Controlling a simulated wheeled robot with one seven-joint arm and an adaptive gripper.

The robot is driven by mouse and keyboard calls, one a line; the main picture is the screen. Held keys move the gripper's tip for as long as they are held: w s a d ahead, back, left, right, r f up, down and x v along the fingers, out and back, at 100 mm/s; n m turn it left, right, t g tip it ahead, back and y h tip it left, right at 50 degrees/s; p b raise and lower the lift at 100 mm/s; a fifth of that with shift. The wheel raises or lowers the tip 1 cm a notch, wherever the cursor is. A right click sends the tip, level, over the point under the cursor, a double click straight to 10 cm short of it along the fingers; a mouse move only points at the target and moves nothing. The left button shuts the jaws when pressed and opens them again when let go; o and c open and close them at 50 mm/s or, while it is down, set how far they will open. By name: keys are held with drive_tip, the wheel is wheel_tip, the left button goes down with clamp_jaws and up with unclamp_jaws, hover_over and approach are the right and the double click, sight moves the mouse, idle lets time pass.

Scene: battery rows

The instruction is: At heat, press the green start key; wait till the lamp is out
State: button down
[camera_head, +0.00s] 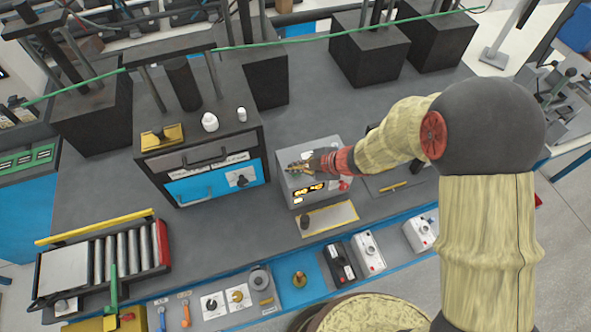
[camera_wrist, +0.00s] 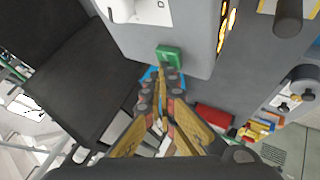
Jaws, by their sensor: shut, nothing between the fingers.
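The grey control box (camera_head: 296,200) stands on the dark bench in the head view. Amber lit digits (camera_head: 310,190) show on its front, and a red part (camera_head: 344,185) is at its right. The green key (camera_wrist: 169,55) is on the box face in the wrist view. My gripper (camera_head: 298,168) is over the box, its fingers shut and empty. In the wrist view the fingertips (camera_wrist: 161,80) overlap the lower edge of the green key; I cannot tell whether they touch it. I cannot pick out the lamp; amber lights (camera_wrist: 228,22) glow at the wrist view's top.
A black cabinet with a blue drawer (camera_head: 200,186) stands left of the box. A yellow-edged plate (camera_head: 335,218) lies in front of it. A roller rack (camera_head: 105,258) is at the left. Several small devices line the blue front strip (camera_head: 310,272). Dark posts and blocks stand behind.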

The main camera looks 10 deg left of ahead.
drive_tip(key=shift+r+p, duration=0.8)
wheel_tip(320, 180, up, 5)
drive_tip(key=p, duration=0.5)
